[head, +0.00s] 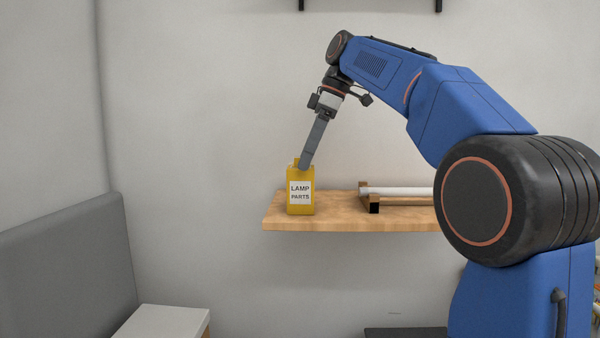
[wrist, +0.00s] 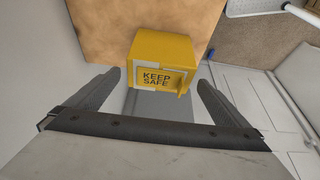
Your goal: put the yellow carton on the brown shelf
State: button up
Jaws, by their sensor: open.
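The yellow carton (head: 301,206) stands upright near the front edge of the brown wooden shelf (head: 340,223), at its left end. Its "LAMP PARTS" label faces the head camera. In the wrist view the carton (wrist: 161,51) shows a "KEEP SAFE" label, with the shelf's bare wood (wrist: 103,30) beside it. My gripper (head: 304,166) is at the top of the carton, tilted. In the wrist view my gripper's fingers (wrist: 160,80) are open, one towards each side of the carton, with gaps between. I see no grip on it.
A wooden rack (head: 375,197) with a white tube (head: 398,190) lies on the shelf to the right of the carton. A grey panel (head: 65,265) and a white-topped block (head: 165,322) stand at lower left. Black brackets (head: 438,5) hang on the wall above.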

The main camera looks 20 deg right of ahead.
jog(key=shift+v, duration=2.1)
